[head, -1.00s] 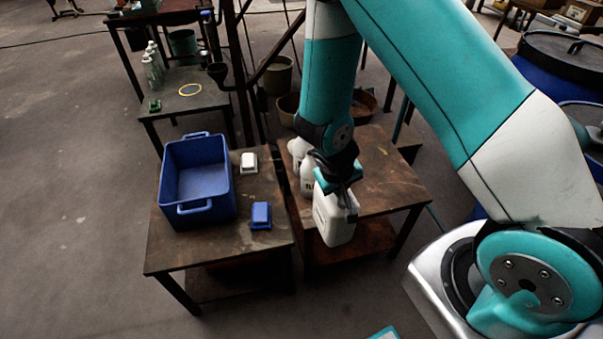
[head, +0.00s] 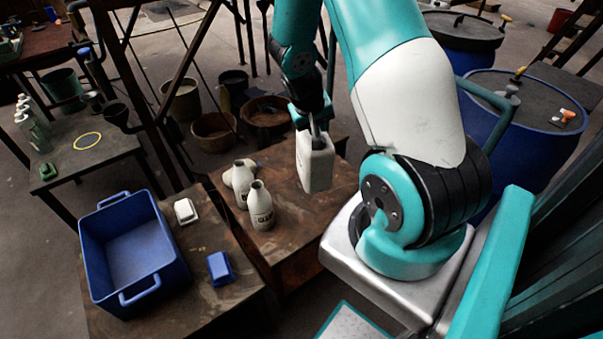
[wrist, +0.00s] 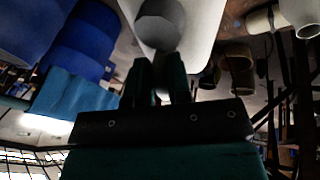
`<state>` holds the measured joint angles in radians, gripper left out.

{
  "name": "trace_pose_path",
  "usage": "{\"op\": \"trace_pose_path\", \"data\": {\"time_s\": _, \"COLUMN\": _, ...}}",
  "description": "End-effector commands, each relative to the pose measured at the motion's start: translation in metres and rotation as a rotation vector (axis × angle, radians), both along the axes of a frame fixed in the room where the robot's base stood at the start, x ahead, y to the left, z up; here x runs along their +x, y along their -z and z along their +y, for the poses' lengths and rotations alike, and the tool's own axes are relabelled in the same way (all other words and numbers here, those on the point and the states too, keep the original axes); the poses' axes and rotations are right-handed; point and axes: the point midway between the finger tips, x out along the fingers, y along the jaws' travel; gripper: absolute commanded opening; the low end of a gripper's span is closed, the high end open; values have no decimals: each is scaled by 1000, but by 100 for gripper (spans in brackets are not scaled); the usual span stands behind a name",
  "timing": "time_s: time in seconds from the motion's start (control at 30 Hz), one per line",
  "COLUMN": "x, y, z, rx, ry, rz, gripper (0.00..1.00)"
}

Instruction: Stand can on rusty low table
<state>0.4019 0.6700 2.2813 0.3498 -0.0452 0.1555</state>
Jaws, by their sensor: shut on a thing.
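A white can (head: 316,168) hangs upright from my gripper (head: 313,128), which is shut on its top. The can is over the rusty low table (head: 292,222), toward its right side. I cannot tell whether its base touches the top. Two pale bottles stand on that table left of the can: a front one (head: 260,205) and one behind it (head: 242,182). In the wrist view the can's pale body (wrist: 200,25) fills the top middle, with my gripper's dark fingers (wrist: 158,80) at it.
A second table at the left bears a blue crate (head: 95,265), a white box (head: 185,211) and a blue box (head: 220,268). Blue vats (head: 525,130) stand at the right. Buckets and bowls (head: 213,130) stand behind the rusty table. Its front part is clear.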

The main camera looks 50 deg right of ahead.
Motion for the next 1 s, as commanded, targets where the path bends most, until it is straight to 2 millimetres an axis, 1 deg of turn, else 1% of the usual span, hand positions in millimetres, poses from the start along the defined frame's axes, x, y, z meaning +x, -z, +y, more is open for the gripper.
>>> {"op": "trace_pose_path", "data": {"time_s": 0.03, "x": -2, "y": 17, "z": -1, "rx": 3, "ry": 3, "rz": 7, "gripper": 0}}
{"op": "trace_pose_path", "data": {"time_s": 0.2, "x": -3, "y": 65, "z": -2, "rx": 2, "ry": 5, "rz": 7, "gripper": 0}}
{"op": "trace_pose_path", "data": {"time_s": 0.3, "x": -2, "y": 91, "z": -2, "rx": 0, "ry": 4, "rz": 5, "gripper": 0}}
{"op": "trace_pose_path", "data": {"time_s": 0.4, "x": -2, "y": 111, "z": -1, "rx": 0, "ry": 2, "rz": 3, "gripper": 0}}
{"op": "trace_pose_path", "data": {"time_s": 0.5, "x": 0, "y": 123, "z": -1, "rx": -1, "ry": 1, "rz": 0, "gripper": 0}}
{"op": "trace_pose_path", "data": {"time_s": 0.63, "x": 0, "y": 133, "z": 0, "rx": -1, "ry": 1, "rz": 0, "gripper": 0}}
{"op": "trace_pose_path", "data": {"time_s": 0.8, "x": 0, "y": 159, "z": 0, "rx": -1, "ry": -1, "rz": 1, "gripper": 0}}
{"op": "trace_pose_path", "data": {"time_s": 0.9, "x": 0, "y": 165, "z": 0, "rx": -1, "ry": 0, "rz": -1, "gripper": 0}}
{"op": "trace_pose_path", "data": {"time_s": 1.0, "x": 1, "y": 166, "z": 0, "rx": -1, "ry": -1, "rz": -2, "gripper": 0}}
